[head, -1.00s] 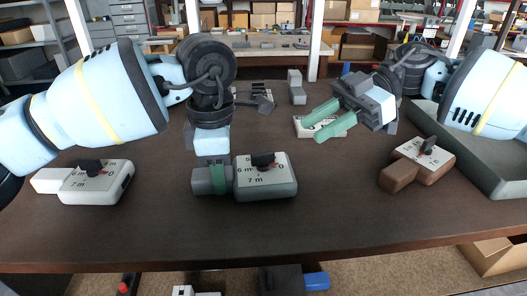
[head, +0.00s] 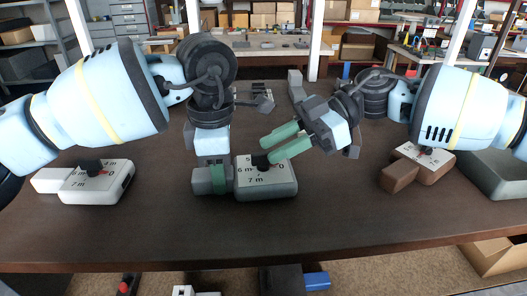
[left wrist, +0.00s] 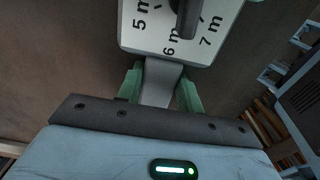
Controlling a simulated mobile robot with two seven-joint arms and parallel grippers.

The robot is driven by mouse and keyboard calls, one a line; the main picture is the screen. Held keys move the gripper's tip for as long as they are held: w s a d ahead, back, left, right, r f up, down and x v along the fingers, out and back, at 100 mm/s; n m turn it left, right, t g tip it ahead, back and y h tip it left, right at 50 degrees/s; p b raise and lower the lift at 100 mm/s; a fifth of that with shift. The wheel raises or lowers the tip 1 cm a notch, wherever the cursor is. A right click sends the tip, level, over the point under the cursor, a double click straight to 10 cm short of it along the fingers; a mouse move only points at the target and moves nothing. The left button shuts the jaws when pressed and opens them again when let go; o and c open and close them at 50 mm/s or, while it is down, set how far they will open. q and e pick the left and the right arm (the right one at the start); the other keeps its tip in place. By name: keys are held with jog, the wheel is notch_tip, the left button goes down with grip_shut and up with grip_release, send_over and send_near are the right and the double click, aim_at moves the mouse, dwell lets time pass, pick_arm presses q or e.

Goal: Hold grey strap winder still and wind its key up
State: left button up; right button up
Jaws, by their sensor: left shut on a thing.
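The grey strap winder (head: 266,185) lies on the table near its front edge, with a white dial face, metre marks and a black key (head: 262,163) on top. My left gripper (head: 218,180) is shut on the winder's grey handle; the left wrist view shows its green fingers (left wrist: 160,90) on both sides of that handle and part of the winder's dial face (left wrist: 170,28). My right gripper (head: 276,143) is open, its two green fingers pointing left and down at the key. The fingertips are at or just above the key; whether they touch it I cannot tell.
A white winder (head: 97,183) lies at the left and a brown-handled one (head: 418,164) at the right. A grey tray (head: 492,170) stands at the right edge. Grey parts (head: 250,97) lie behind. The front strip of the table is clear.

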aim_at(266, 153)
jog(key=shift+x, duration=1.65)
